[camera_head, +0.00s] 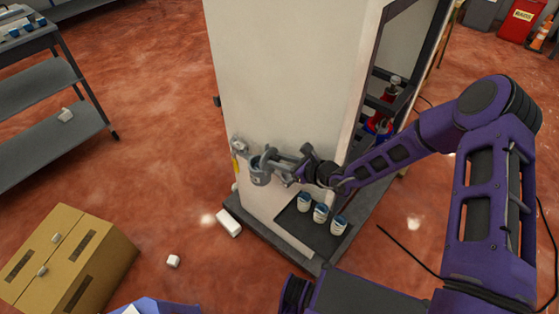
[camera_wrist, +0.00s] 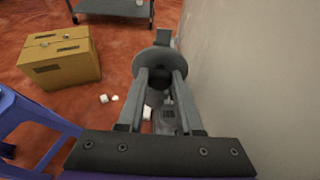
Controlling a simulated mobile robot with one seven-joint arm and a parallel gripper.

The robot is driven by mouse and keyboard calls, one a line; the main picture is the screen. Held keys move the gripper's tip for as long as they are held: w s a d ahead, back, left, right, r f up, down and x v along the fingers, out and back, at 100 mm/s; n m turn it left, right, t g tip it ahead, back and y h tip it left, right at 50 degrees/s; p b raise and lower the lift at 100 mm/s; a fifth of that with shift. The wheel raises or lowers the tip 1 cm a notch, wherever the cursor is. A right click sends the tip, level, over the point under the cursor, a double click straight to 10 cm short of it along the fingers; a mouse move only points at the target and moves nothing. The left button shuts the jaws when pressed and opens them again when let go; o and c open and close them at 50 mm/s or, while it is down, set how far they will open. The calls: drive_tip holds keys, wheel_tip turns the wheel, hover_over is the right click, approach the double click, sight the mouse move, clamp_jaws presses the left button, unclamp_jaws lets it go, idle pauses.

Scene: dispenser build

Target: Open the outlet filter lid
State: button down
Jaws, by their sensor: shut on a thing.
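The grey outlet filter (camera_head: 260,177) is a small cup-shaped housing on the front of the tall white dispenser (camera_head: 280,80). My gripper (camera_head: 280,162) is at its right side, close against the dispenser wall. In the wrist view a round grey disc, seemingly the filter lid (camera_wrist: 148,61), lies at the ends of the two fingers. My gripper (camera_wrist: 160,90) is shut on a part of this lid, with a dark piece between the fingers. The fingers hide part of the lid and housing, and I cannot tell how far the lid stands open.
Several white cups (camera_head: 320,213) stand on the dispenser's dark base below my arm. A yellow box (camera_head: 65,255) is on the red floor at the lower left. A grey shelf cart (camera_head: 50,125) stands at the left. Small white blocks (camera_head: 229,223) lie near the base.

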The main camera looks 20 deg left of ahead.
drive_tip(key=y+b, duration=0.1)
drive_tip(key=b, duration=0.1)
drive_tip(key=d+f+y+b, duration=0.1)
drive_tip(key=b, duration=0.1)
drive_tip(key=shift+s+d+f+t, duration=0.2)
drive_tip(key=shift+f+t, duration=0.1)
drive_tip(key=shift+d+r+y, duration=0.1)
drive_tip(key=shift+r+y, duration=0.05)
drive_tip(key=shift+y, duration=0.35)
drive_tip(key=c, duration=0.6)
unclamp_jaws()
